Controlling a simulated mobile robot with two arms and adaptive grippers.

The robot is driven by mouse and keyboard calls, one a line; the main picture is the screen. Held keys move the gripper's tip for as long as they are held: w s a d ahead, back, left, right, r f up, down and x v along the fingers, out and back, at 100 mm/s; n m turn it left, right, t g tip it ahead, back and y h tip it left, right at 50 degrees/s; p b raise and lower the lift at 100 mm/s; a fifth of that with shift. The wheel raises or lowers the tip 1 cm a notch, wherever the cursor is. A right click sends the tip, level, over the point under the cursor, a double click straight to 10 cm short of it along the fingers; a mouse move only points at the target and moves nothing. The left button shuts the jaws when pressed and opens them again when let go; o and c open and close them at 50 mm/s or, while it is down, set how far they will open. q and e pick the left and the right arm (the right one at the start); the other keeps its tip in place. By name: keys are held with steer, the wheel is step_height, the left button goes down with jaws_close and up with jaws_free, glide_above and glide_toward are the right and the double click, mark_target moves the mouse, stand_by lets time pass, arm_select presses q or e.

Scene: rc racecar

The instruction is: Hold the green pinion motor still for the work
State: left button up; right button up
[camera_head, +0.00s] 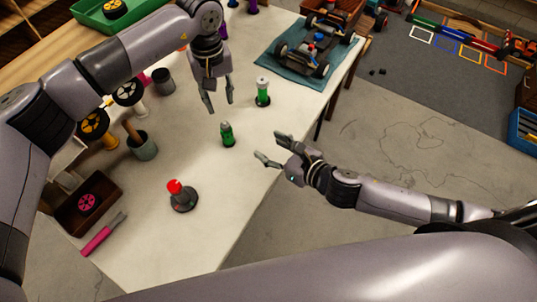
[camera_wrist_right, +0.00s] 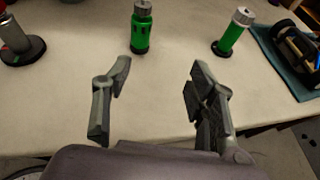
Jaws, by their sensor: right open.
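A green motor (camera_head: 227,134) with dark slots and a grey top stands upright on the white table, near the middle of the head view. It also shows in the right wrist view (camera_wrist_right: 141,30), beyond the fingers. My right gripper (camera_head: 268,146) is open and empty, to the right of the motor and apart from it. Its two fingers (camera_wrist_right: 160,95) are spread wide in the right wrist view. My left gripper (camera_head: 219,103) hangs above the table, pointing down, its fingers apart with nothing between them. It is beyond the motor in the head view.
A second green cylinder with a pale cap (camera_head: 263,90) stands behind the motor. A red-topped device (camera_head: 181,196) stands at the front left. A car chassis (camera_head: 318,50) sits on a teal mat (camera_head: 272,57). Wheels, cups and a pink-handled tool (camera_head: 98,239) line the left side.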

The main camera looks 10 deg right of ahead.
mark_target(231, 137)
steer(key=shift+n, duration=0.6)
steer(key=a+x, duration=0.1)
steer(key=x, duration=0.4)
steer(key=s+a+x, duration=0.1)
steer(key=x, duration=0.4)
steer(key=s+a+x, duration=0.1)
steer(key=x, duration=0.5)
steer(key=shift+w, duration=0.1)
steer(key=shift+y, duration=0.3)
steer(key=shift+c, duration=0.3)
